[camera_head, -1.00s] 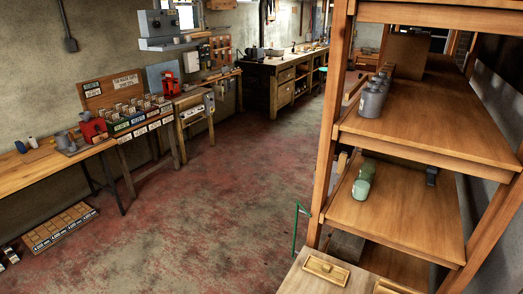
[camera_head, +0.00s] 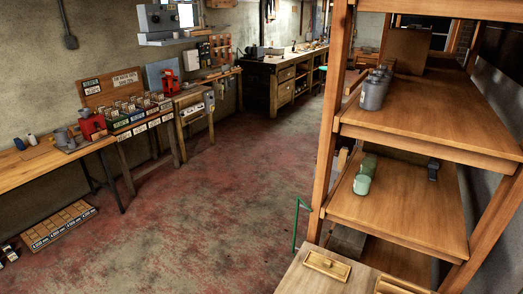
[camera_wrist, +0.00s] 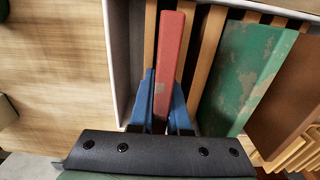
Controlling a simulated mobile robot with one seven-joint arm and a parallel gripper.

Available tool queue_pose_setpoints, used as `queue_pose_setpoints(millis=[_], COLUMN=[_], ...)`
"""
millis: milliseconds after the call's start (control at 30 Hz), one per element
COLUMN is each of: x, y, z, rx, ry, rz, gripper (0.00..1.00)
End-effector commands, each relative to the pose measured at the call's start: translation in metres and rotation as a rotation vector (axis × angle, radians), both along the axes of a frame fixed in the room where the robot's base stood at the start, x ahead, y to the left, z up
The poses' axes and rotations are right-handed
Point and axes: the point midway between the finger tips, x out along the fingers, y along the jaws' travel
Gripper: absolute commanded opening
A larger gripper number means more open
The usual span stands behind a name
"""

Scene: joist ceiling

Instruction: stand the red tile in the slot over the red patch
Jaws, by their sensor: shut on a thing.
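In the wrist view the red tile (camera_wrist: 172,52) is a long, narrow piece seen nearly edge-on, with a small pale grey mark. My gripper (camera_wrist: 163,88) has blue fingers on both sides of the tile and is shut on it. The tile lines up between wooden dividers (camera_wrist: 209,48) of a light-walled rack (camera_wrist: 111,65). I cannot tell whether it is down in a slot or above it. The red patch is not visible; the tile and fingers may cover it. The head view does not show my gripper or the tile.
A worn green tile (camera_wrist: 238,68) and a brown tile (camera_wrist: 287,95) lean to the right of the held tile. A bare wooden surface (camera_wrist: 50,75) lies left of the rack. The head view shows a wooden shelf unit (camera_head: 425,125) at right and open floor (camera_head: 215,205).

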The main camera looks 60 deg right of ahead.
Motion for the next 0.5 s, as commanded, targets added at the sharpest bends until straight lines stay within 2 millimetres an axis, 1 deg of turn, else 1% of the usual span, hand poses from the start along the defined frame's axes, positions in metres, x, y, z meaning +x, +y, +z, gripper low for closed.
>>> queue_pose_setpoints(millis=[367,400,467,500], x=[-0.0011,-0.0012,-0.0013,-0.0014], y=[0.0005,0.0005,0.0006,0.0008], z=[-0.0023,-0.0024,-0.0025,-0.0026], rx=[0.001,0.001,0.001,0.002], ry=[0.002,0.002,0.002,0.002], rz=[0.0,0.0,-0.001,0.0], gripper=[0.0,0.2,0.31,0.38])
